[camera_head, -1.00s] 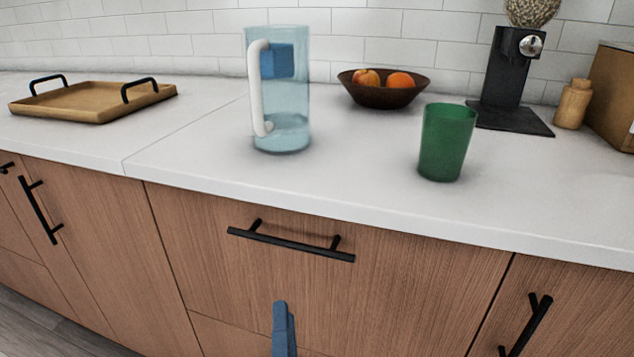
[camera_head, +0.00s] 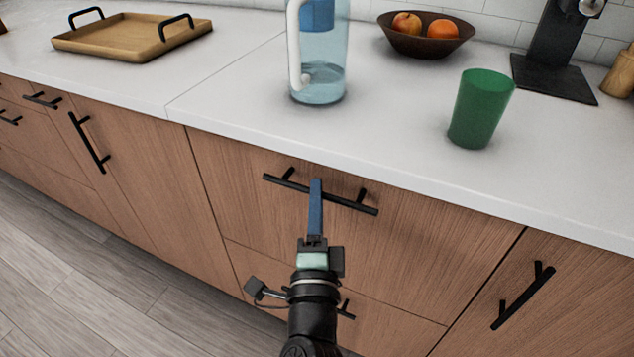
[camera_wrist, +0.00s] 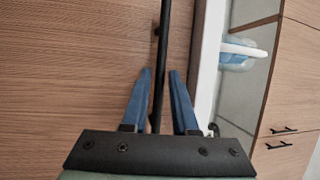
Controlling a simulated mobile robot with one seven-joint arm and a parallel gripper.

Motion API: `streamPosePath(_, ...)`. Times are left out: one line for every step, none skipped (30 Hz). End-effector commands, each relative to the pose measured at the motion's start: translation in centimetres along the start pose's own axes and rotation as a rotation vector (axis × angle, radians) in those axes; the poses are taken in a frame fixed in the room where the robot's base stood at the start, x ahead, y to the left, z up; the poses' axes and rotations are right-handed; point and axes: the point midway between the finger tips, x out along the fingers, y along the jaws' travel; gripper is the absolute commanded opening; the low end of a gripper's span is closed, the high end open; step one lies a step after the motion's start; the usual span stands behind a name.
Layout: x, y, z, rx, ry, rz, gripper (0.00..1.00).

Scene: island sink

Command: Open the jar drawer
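The top drawer (camera_head: 420,240) under the counter has a wood front and looks closed. Its black bar handle (camera_head: 350,203) runs across the upper part of the front. My gripper (camera_head: 316,182) has blue fingers and reaches the middle of this handle in the head view. In the wrist view my gripper (camera_wrist: 160,74) is open, with one finger on each side of the handle bar (camera_wrist: 160,50). Narrow gaps show between the bar and both fingers. Depth along the fingers is hard to judge.
A blue clear pitcher (camera_head: 330,75) stands on the white counter (camera_head: 400,130) above the drawer, with a green cup (camera_head: 480,108) to its right. A fruit bowl (camera_head: 425,38) and wooden tray (camera_head: 130,40) sit farther back. A lower drawer (camera_head: 390,315) lies below.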

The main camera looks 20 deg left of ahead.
Motion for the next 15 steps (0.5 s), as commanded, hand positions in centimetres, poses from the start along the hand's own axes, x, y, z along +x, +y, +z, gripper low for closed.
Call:
streamPosePath(0.59,-0.20,-0.03,-0.002,0.000,0.000,0.27)
streamPosePath(0.81,-0.20,-0.05,-0.002,0.000,-0.001,0.27)
streamPosePath(1.04,-0.12,-0.06,-0.002,0.001,0.000,0.27)
streamPosePath(1.17,-0.09,-0.06,-0.002,0.001,0.000,0.27)
streamPosePath(1.29,-0.08,-0.06,-0.001,0.001,0.000,0.27)
streamPosePath(1.40,-0.07,-0.05,-0.001,0.001,-0.001,0.27)
streamPosePath(1.45,-0.05,-0.05,-0.001,0.001,0.000,0.27)
streamPosePath(1.48,-0.02,-0.04,-0.001,0.001,0.000,0.27)
streamPosePath(1.50,0.01,-0.03,-0.001,0.001,0.000,0.27)
streamPosePath(1.50,0.02,-0.03,-0.001,0.001,0.000,0.27)
streamPosePath(1.49,0.03,-0.03,0.000,0.001,0.000,0.27)
streamPosePath(1.48,0.04,-0.02,-0.001,0.001,0.000,0.27)
streamPosePath(1.48,0.03,-0.02,-0.001,0.001,0.000,0.27)
streamPosePath(1.47,0.03,-0.02,-0.001,0.001,0.000,0.27)
streamPosePath(1.47,0.03,-0.02,-0.001,0.001,0.000,0.24)
